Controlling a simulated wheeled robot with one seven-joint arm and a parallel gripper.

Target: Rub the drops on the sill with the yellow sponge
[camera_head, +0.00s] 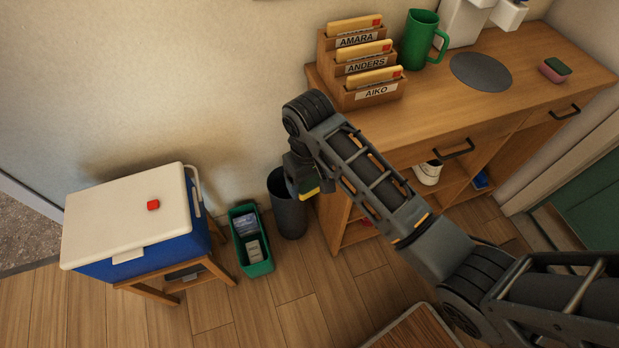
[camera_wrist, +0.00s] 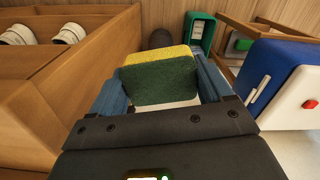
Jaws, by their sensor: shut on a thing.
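The yellow sponge (camera_head: 309,194) with a dark green scouring side is in my gripper (camera_head: 304,186), over the dark bin beside the cabinet. In the wrist view the sponge (camera_wrist: 160,80) sits between the two blue fingers of my gripper (camera_wrist: 162,88). Its green side faces the camera and a yellow edge shows behind. The gripper is shut on it. No drops can be made out in either view. A pale strip (camera_head: 36,207) edges a rough grey floor at the far left; I cannot tell whether it is the sill.
A blue cooler with a white lid (camera_head: 120,215) stands on a wooden stand at left. A green box (camera_head: 253,262) and dark bin (camera_head: 288,215) stand on the floor. The wooden cabinet (camera_head: 455,105) bears a letter rack (camera_head: 330,78), green jug (camera_head: 420,40) and pink-green sponge (camera_head: 555,70).

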